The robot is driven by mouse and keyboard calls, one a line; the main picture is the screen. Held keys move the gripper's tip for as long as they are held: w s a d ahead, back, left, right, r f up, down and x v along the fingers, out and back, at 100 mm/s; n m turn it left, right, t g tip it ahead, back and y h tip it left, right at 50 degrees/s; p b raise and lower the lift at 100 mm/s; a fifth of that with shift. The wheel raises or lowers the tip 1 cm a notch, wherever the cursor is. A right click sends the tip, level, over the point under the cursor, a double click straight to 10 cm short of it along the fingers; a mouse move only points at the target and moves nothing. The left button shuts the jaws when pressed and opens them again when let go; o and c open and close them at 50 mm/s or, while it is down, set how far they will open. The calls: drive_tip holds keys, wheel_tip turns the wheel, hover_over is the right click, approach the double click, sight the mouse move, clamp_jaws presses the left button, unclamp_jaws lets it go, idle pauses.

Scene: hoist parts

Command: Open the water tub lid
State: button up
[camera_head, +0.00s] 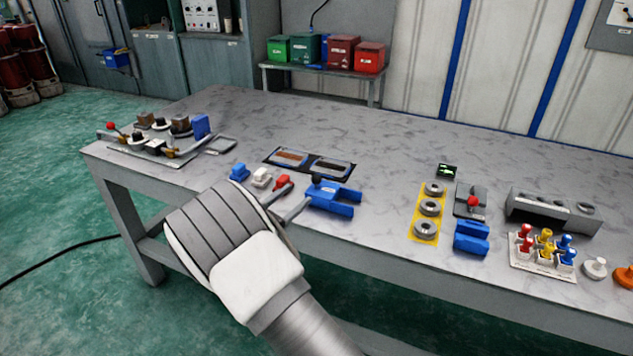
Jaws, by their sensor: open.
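I cannot pick out a water tub or its lid for certain. A flat black-framed tray (310,163) with two panels, one brownish and one grey, lies near the middle of the table. Lidded-looking green and red boxes stand on a back shelf. My arm reaches in from the bottom, and its white and grey wrist hides much of my gripper (289,198). Two grey fingers show past the wrist, spread apart, near a red knob (282,181) and a blue forked block (333,197). I see nothing held between them.
The grey table (400,140) has a clear back strip. On its right are grey rings (430,208) on a yellow mat, a blue block (471,238) and coloured pegs (545,248). A lever assembly (155,140) stands at left. Red (342,52) and green (278,48) boxes are behind.

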sight(313, 182)
drive_tip(key=b+x, duration=0.1)
drive_tip(key=x, duration=0.9)
drive_tip(key=shift+c, duration=0.2)
clamp_jaws()
idle(1.0)
